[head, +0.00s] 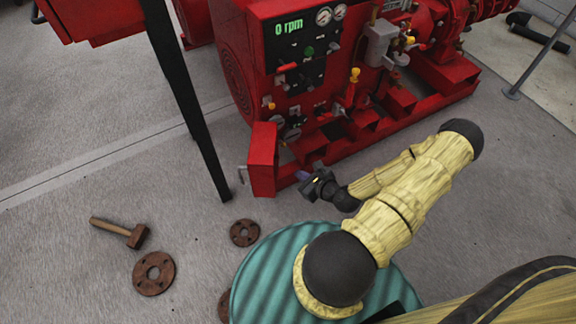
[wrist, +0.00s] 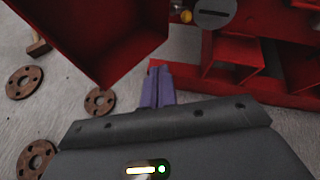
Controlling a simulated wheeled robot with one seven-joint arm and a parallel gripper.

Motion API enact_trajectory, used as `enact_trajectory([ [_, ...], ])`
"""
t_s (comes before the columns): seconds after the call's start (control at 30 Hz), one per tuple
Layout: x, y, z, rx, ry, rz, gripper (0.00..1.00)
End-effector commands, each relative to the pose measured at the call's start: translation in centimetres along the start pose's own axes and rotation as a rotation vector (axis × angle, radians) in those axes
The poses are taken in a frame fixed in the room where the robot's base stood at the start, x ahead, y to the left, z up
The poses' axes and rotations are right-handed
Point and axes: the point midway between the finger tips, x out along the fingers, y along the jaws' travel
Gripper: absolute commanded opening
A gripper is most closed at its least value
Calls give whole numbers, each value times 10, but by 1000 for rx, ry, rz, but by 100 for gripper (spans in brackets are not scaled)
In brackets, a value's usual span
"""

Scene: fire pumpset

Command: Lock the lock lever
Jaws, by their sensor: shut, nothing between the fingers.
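My gripper (head: 303,176) is low in front of the red pump set, just right of an open red door (head: 263,160). Its purple fingers (wrist: 157,88) are together and empty in the wrist view. The door's inner side (wrist: 95,35) fills the upper left there. I cannot tell for sure which part is the lock lever. A small grey handle (head: 241,173) sits on the door's left edge. Several levers are on the machine, among them a red-handled one (head: 288,67) and a yellow-tipped one (head: 354,77). My fingers appear to touch none of them.
A black post (head: 190,100) stands left of the door. A hammer (head: 120,231) and rusty flanges (head: 153,273) lie on the concrete. A green ribbed drum (head: 265,275) is under my arm. The red base frame (head: 400,120) runs right.

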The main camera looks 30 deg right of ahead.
Motion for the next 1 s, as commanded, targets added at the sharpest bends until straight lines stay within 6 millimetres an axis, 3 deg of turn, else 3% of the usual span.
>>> enact_trajectory([
  [0.03, 12, 1, -23, 89, -37, -45, 0],
  [0.2, 22, -7, -41, 290, -136, -149, 0],
  [0.7, 24, -11, -41, 342, -163, -175, 0],
  [0.87, 38, -13, -41, 339, -164, -173, 0],
  [1.0, 60, -16, -39, 336, -164, -172, 0],
])
